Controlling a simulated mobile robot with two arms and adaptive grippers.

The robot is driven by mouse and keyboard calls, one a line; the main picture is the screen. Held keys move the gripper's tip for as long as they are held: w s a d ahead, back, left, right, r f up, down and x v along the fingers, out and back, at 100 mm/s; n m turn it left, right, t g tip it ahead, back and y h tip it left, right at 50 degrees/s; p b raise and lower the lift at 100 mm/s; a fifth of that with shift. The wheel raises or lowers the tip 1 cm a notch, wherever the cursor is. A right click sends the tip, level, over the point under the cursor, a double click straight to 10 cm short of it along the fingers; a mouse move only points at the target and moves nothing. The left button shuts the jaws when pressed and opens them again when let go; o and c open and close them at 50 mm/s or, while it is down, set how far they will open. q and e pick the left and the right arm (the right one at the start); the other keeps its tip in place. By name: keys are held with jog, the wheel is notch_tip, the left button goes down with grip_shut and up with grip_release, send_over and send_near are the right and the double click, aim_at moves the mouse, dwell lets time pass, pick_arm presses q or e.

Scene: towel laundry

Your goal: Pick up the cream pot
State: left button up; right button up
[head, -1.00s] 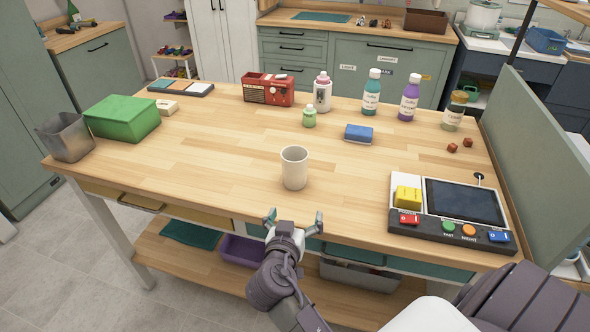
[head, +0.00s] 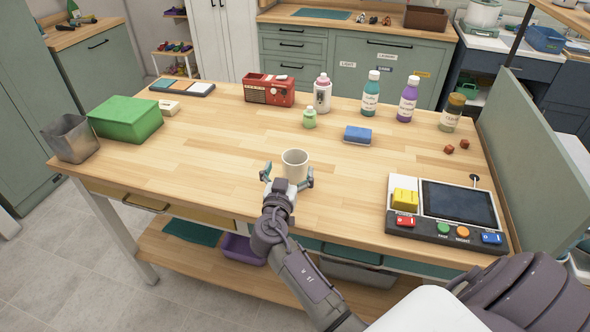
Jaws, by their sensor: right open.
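The cream pot (head: 295,160) is a plain upright cup-like pot with an open top, standing near the front middle of the wooden table (head: 215,165). My right gripper (head: 287,174) is open, with one finger at the pot's left and one at its right, just in front of it. The gripper and wrist hide the lower part of the pot. I cannot tell whether the fingers touch it. My left gripper is not in the head view.
A blue sponge-like block (head: 358,134) and a small green bottle (head: 309,118) stand behind the pot. A control panel with a screen (head: 445,212) is at the right. A green box (head: 126,118) and a grey bin (head: 70,138) are at the left. The table's middle left is clear.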

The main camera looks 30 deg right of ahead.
aim_at(297, 151)
jog(key=p+x, duration=0.1)
jog(key=x, duration=0.1)
jog(key=p+x, duration=0.1)
jog(key=x, duration=0.1)
jog(key=shift+s+d+r, duration=0.15)
jog(key=shift+s+d, duration=0.1)
jog(key=shift+w+d, duration=0.2)
jog(key=shift+w, duration=0.05)
jog(key=shift+a, duration=0.1)
jog(key=shift+c, duration=0.3)
jog(key=c, duration=1.6)
